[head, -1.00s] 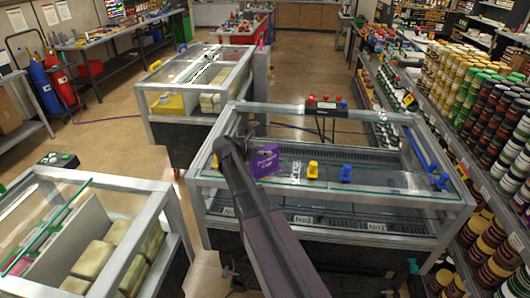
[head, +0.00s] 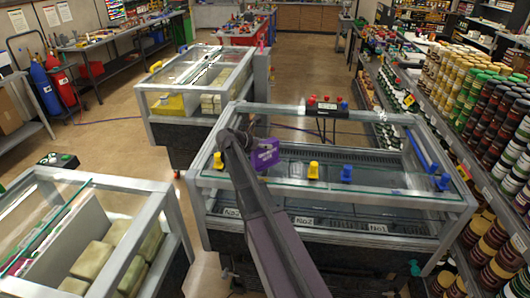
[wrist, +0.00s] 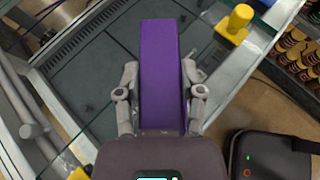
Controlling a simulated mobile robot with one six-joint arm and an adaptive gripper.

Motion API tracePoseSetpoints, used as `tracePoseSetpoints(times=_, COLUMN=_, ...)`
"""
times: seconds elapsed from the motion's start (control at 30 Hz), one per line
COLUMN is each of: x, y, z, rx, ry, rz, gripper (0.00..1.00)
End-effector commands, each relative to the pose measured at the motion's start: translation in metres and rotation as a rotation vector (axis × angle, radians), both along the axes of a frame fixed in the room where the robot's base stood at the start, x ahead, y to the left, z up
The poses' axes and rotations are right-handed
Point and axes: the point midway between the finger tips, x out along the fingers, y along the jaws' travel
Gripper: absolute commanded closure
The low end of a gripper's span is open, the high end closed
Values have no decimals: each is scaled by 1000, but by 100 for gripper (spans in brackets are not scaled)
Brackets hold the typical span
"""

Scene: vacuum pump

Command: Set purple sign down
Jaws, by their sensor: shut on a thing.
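The purple sign (head: 265,154) is a small purple block with pale lettering on its face in the head view. In the wrist view the purple sign (wrist: 161,70) stretches away between the fingers, showing a plain purple side. My gripper (wrist: 161,100) is shut on it, one finger on each side. In the head view my gripper (head: 246,146) is partly hidden by my arm. The sign is over the left part of the glass-topped case (head: 330,268); I cannot tell whether it touches anything below.
Yellow knobs (head: 313,170) and blue knobs (head: 346,173) stand along the case's glass. Shelves of stacked jars (head: 480,100) line the right. Another case (head: 90,240) stands at left.

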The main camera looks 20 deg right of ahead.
Motion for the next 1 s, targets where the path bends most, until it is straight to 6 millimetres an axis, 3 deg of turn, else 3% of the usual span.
tracePoseSetpoints(times=0.03, x=-1, y=0, z=-10, rx=0, ry=0, rz=0, gripper=100)
tracePoseSetpoints(times=0.3, x=-1, y=0, z=-30, rx=0, ry=0, rz=-1, gripper=100)
tracePoseSetpoints(times=0.9, x=-2, y=-1, z=-35, rx=0, ry=0, rz=-2, gripper=100)
tracePoseSetpoints(times=0.93, x=-2, y=-1, z=-34, rx=0, ry=0, rz=-2, gripper=41)
tracePoseSetpoints(times=1.0, x=-2, y=-1, z=-34, rx=0, ry=0, rz=-2, gripper=20)
